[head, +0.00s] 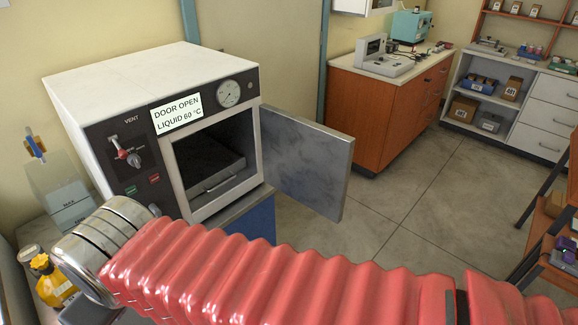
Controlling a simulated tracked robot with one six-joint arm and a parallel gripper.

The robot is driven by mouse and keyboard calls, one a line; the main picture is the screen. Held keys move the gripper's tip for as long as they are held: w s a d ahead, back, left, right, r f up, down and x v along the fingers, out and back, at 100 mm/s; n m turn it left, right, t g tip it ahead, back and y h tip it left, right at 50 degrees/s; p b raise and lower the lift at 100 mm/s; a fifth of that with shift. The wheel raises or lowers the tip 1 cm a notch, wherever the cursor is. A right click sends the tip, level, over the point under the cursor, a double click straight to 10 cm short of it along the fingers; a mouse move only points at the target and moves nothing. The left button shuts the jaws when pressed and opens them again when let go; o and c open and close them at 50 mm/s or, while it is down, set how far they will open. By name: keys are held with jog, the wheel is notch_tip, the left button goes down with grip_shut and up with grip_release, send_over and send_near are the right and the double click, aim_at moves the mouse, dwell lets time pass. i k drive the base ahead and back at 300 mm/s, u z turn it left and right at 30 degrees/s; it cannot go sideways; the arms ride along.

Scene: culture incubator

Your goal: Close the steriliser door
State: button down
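The steriliser (150,85) is a white box with a dark front panel, at the left of the head view. Its sign (177,113) reads "DOOR OPEN LIQUID 60 °C". Its grey metal door (305,165) is hinged at the right of the opening and stands wide open, swung out to the right. A dark tray (208,172) with a handle sits inside the chamber. My arm, in a red ribbed sleeve, crosses the bottom of the view in front of the steriliser. My gripper cannot be made out in this view.
A yellow bottle (52,283) and a clear container (68,203) stand left of the steriliser. An orange cabinet (375,115) with instruments stands behind the door. White shelving (545,115) is at the back right. The tiled floor (420,190) between is clear.

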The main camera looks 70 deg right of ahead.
aim_at(309, 161)
jog(key=u, duration=2.3)
jog(key=k, duration=2.7)
